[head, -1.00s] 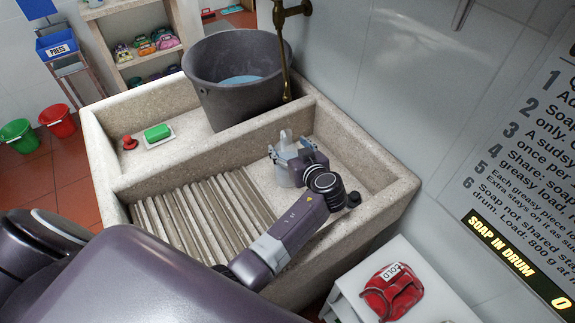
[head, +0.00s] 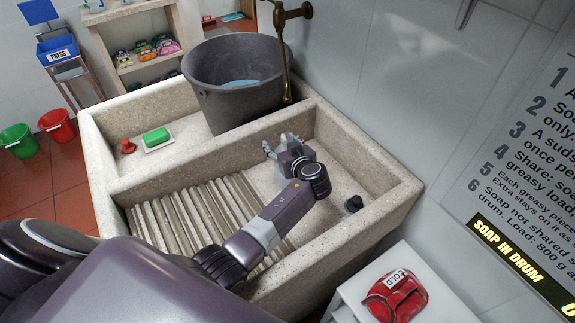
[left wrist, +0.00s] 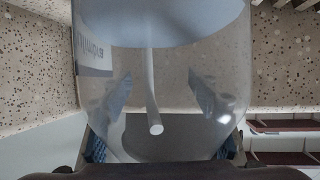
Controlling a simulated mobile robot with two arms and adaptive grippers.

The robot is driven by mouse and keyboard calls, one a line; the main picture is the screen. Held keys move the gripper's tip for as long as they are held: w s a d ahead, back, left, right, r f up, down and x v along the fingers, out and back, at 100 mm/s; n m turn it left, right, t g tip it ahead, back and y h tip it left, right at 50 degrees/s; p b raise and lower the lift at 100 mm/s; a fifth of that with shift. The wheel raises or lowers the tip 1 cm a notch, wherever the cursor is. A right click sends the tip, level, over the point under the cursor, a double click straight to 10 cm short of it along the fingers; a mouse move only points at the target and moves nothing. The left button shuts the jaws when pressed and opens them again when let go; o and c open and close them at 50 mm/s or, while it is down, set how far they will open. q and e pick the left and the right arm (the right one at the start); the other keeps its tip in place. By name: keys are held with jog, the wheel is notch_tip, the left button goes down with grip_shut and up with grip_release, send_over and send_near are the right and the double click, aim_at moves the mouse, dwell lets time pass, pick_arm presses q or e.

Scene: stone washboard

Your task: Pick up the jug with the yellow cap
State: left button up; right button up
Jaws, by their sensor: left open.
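A clear, see-through container (left wrist: 165,60) fills most of the left wrist view, with a pale label at its left side and a pale tube inside. No yellow cap shows on it, so I cannot tell whether it is the task's jug. In the head view it stands in the washboard's front basin, mostly hidden by my left gripper (head: 282,150). The left gripper is open around the container, with a finger on either side; whether they touch it is unclear. My right gripper is not in view.
The stone washboard sink (head: 405,190) has ribs (head: 190,215) at front left. A grey bucket (head: 235,90) of water stands in the back basin beside a brass pipe (head: 283,50).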

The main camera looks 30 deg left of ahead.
pick_arm(q)
grip_shut()
dwell(0.6)
jog(key=shift+r, duration=0.1)
